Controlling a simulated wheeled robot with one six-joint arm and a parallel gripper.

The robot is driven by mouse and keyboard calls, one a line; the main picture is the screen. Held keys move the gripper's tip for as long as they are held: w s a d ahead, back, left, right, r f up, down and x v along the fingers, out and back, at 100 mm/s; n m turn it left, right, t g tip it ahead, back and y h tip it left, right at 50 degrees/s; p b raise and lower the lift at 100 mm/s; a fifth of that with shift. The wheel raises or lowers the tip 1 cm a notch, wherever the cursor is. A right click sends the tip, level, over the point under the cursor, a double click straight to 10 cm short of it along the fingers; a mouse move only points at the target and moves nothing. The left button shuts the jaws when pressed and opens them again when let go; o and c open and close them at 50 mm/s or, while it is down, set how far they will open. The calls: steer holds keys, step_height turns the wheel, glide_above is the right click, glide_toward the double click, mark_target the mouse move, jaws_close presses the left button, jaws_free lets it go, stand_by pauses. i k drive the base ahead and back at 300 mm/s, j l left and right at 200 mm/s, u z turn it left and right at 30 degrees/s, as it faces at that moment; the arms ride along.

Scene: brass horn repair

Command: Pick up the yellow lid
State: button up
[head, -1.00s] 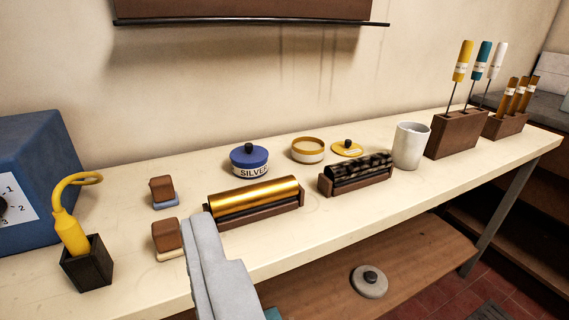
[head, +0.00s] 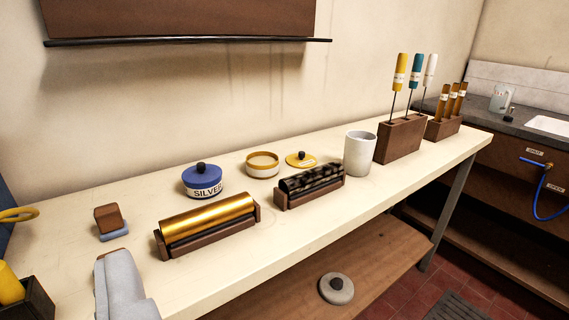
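The yellow lid (head: 293,162) is a flat disc with a dark knob. It lies on the cream workbench (head: 330,225), to the right of an open, yellow-rimmed white jar (head: 262,172) and behind the dark mottled roller. My gripper (head: 122,288) shows only as a pale grey shape at the lower left, far to the left of the lid and nearer the camera. Its fingertips cannot be made out, and I see nothing held in it.
Tool blocks (head: 400,140) stand further right. A grey knobbed disc (head: 336,289) lies on the lower shelf.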

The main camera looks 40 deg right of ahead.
mark_target(301, 159)
steer(key=i+l+z, duration=0.3)
steer(key=l, duration=0.35)
steer(key=i+l+z, duration=0.3)
steer(key=i+l, duration=0.25)
